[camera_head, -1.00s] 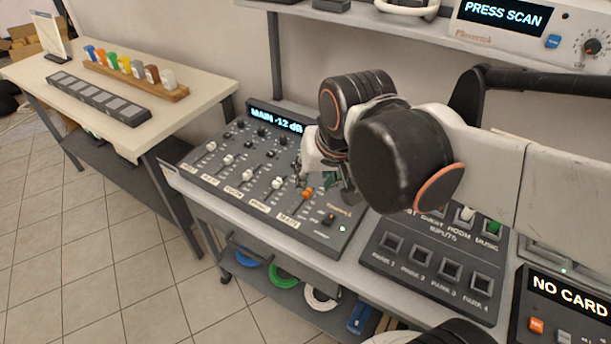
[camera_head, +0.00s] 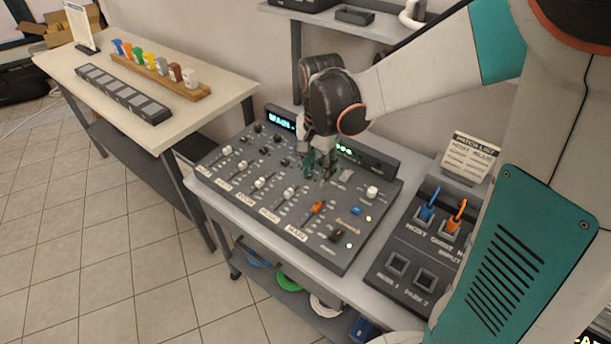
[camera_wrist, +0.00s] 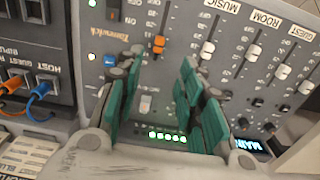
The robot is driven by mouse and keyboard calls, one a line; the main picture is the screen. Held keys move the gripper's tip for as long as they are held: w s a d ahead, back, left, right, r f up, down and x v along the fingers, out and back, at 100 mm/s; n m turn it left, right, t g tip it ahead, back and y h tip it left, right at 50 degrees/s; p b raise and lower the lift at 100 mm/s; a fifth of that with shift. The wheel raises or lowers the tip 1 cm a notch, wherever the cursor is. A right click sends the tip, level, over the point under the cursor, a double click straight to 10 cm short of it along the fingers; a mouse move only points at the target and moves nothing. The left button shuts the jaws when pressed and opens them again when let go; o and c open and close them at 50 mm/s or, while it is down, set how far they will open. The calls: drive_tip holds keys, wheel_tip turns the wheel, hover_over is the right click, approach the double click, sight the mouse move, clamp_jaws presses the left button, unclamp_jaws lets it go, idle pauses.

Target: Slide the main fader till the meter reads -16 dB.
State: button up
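The grey mixer panel (camera_head: 262,205) has a MAIN fader with an orange cap (camera_head: 318,207), which also shows in the wrist view (camera_wrist: 159,43). My gripper (camera_head: 320,172) is above the panel, toward its back from the orange cap. In the wrist view its green-padded fingers (camera_wrist: 158,78) are apart with nothing between them; the orange cap lies beyond the fingertips, seemingly untouched. The meter display (camera_head: 281,120) shows the start of "MAIN"; my arm hides its number. In the wrist view it shows only "MAIN" (camera_wrist: 250,144). Green lights (camera_head: 344,149) are lit beside it.
White-capped faders (camera_head: 259,184) stand left of the orange one. A white knob (camera_head: 372,192) and a blue button (camera_head: 355,211) are to its right. A patch panel (camera_head: 400,265) with blue and orange plugs sits right of the mixer. A shelf (camera_head: 330,22) is behind.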

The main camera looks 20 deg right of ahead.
sight(316, 206)
wheel_tip(316, 206, down, 14)
drive_tip(key=b, duration=0.5)
drive_tip(key=shift+r, duration=0.25)
clamp_jaws()
